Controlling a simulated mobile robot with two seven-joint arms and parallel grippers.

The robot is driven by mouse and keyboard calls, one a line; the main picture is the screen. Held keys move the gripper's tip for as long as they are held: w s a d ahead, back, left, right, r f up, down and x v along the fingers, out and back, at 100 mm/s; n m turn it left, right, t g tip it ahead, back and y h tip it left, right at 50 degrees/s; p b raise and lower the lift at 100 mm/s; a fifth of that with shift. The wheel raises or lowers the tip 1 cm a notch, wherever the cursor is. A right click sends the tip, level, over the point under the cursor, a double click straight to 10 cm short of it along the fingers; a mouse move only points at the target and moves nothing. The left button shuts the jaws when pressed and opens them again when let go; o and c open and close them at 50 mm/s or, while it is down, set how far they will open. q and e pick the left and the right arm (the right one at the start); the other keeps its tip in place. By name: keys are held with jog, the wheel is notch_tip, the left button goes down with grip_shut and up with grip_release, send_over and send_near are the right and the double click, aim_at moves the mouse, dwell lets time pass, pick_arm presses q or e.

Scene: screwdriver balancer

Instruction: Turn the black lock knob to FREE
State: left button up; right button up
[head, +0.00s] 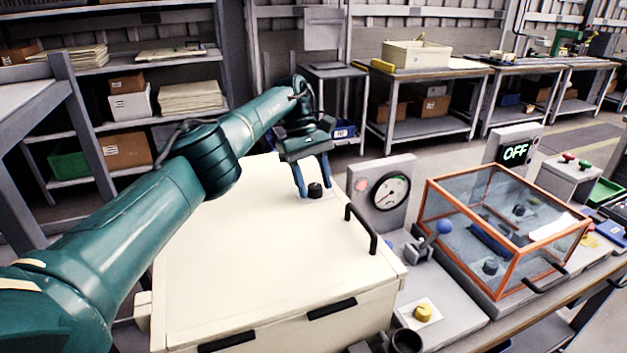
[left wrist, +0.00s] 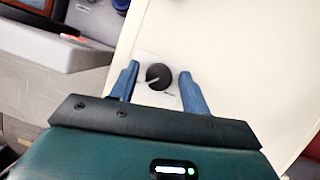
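The black lock knob (head: 315,190) sits on a small pale label plate on top of the cream cabinet (head: 250,250), near its far right corner. In the left wrist view the round black knob (left wrist: 158,76) shows a light pointer line toward its lower left; the label text is too small to read. My left gripper (head: 313,184) points down over the knob. Its two blue fingers (left wrist: 158,84) are open, one on each side of the knob, with a gap on both sides. My right gripper is not in view.
A black bar handle (head: 361,228) stands on the cabinet's right edge. To the right are a dial gauge panel (head: 383,195), an orange-framed clear box (head: 500,235), a yellow knob (head: 423,312) and a sign (head: 515,151) reading OFF. The cabinet top is otherwise clear.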

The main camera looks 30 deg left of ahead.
aim_at(314, 185)
pick_arm(q)
jog(key=shift+o, duration=0.4)
jog(key=shift+r, duration=0.5)
notch_tip(314, 185, up, 8)
jog(key=p, duration=0.2)
jog(key=shift+f+p, duration=0.25)
jog(key=shift+p, duration=0.1)
jog(key=shift+r+p, duration=0.75)
jog(key=shift+p, duration=0.05)
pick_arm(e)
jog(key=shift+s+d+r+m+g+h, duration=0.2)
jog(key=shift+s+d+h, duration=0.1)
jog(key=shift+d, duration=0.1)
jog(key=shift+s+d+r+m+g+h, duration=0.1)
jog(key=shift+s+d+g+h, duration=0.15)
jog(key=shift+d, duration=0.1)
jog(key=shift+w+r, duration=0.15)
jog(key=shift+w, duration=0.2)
pick_arm(q)
jog(key=shift+f, duration=0.1)
